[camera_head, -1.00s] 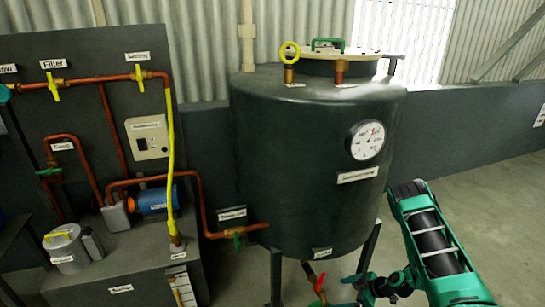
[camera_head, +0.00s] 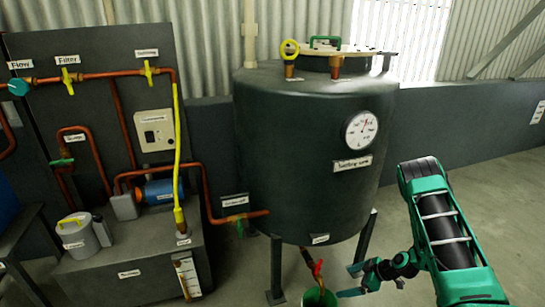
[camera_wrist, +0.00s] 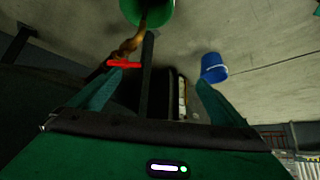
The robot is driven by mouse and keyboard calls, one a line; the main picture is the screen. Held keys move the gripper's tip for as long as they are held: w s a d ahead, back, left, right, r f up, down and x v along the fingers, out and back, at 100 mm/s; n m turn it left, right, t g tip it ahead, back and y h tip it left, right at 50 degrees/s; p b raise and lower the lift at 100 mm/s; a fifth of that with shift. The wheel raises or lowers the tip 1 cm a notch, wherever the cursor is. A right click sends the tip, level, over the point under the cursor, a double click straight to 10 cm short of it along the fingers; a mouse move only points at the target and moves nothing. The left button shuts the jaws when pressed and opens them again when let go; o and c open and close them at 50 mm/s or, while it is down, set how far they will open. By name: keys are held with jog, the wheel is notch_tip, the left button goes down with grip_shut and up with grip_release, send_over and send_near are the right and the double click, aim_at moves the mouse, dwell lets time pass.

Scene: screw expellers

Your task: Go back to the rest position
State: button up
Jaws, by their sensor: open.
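My green and black arm (camera_head: 445,215) stands to the right of the large dark tank (camera_head: 300,150). My gripper (camera_head: 347,281) is low beside the tank's legs, with its jaws open and pointing left. In the wrist view my gripper (camera_wrist: 160,88) shows two green fingers spread apart, with nothing held between them. The red valve handle (camera_head: 318,268) on the tank's bottom outlet is just left of the fingers and looks apart from them. It also shows in the wrist view (camera_wrist: 124,64), near one fingertip.
A green bucket (camera_head: 320,298) stands below the outlet. A blue bucket (camera_wrist: 214,68) is on the floor in the wrist view. Tank legs (camera_head: 277,270) stand close by. A panel with pipes and valves (camera_head: 95,110) is at the left. Floor at the right (camera_head: 480,180) is clear.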

jog(key=d+r+m+g+h, duration=0.1)
jog(key=d+r+m+h, duration=0.3)
jog(key=r, duration=1.3)
jog(key=s+d+r+m+g, duration=0.1)
jog(key=s+d+r+m, duration=0.2)
jog(key=r, duration=0.5)
jog(key=s+d+r, duration=0.2)
jog(key=s+r, duration=0.3)
jog(key=r, duration=0.3)
jog(key=s+r+m+h, duration=0.1)
jog(key=s+r+m, duration=0.2)
jog(key=s, duration=0.7)
jog(key=s+r+m+g+h, duration=0.1)
jog(key=s+r+m, duration=0.3)
jog(key=s+r, duration=0.3)
jog(key=s+d+r+m+g+h, duration=0.1)
jog(key=s+r+m, duration=0.3)
jog(key=s, duration=1)
jog(key=shift+r, duration=0.95)
jog(key=shift+d, duration=0.1)
jog(key=shift+w+f, duration=0.25)
jog(key=shift+w, duration=0.3)
